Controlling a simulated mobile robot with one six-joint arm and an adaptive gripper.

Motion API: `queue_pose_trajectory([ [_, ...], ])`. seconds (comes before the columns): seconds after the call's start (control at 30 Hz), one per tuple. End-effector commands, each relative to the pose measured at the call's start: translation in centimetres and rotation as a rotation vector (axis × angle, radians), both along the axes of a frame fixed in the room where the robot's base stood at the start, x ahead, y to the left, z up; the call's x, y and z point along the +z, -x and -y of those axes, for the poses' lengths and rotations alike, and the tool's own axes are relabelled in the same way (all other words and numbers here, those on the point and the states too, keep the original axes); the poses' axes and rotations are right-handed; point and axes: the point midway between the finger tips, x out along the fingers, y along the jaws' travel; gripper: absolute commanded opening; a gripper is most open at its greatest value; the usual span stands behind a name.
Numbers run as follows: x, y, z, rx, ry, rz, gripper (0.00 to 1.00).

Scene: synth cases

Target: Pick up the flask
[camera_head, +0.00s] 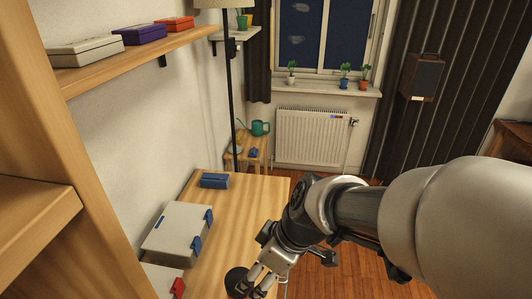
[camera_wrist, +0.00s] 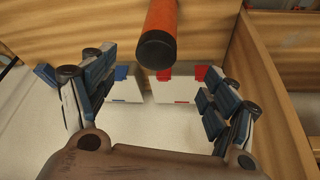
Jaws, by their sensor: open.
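The flask (camera_wrist: 160,22) shows in the wrist view as an orange-red cylinder with a black end, at the top centre. That view looks upside down, so the flask appears to stand upright with its black end on top. In the head view a round black top (camera_head: 236,281), apparently the flask's, shows at the bottom beside my gripper (camera_head: 252,281). My gripper is open in the wrist view (camera_wrist: 150,82), its fingers wide apart to either side. The flask's black end lies in line with the gap, clear of both fingers. I cannot tell how deep it is between them.
On the wooden table (camera_head: 240,225) a grey case with blue latches (camera_head: 175,232) and a case with a red latch (camera_head: 160,278) lie by the wall. A small blue box (camera_head: 214,180) is farther back. A shelf (camera_head: 130,62) overhangs the left side. The table's middle is clear.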

Motion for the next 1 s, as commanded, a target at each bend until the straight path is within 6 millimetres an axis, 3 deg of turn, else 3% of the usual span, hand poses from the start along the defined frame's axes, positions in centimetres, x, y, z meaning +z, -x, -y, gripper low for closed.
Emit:
queue_pose_trajectory([
  [0.4,-8.5,-1.2,-3.0,0.0,0.002,-0.004,0.79],
  [0.77,-10.9,-1.7,-4.1,-0.002,0.002,-0.001,0.79],
  [1.0,-14.1,-2.2,-5.4,0.0,0.003,-0.004,0.79],
])
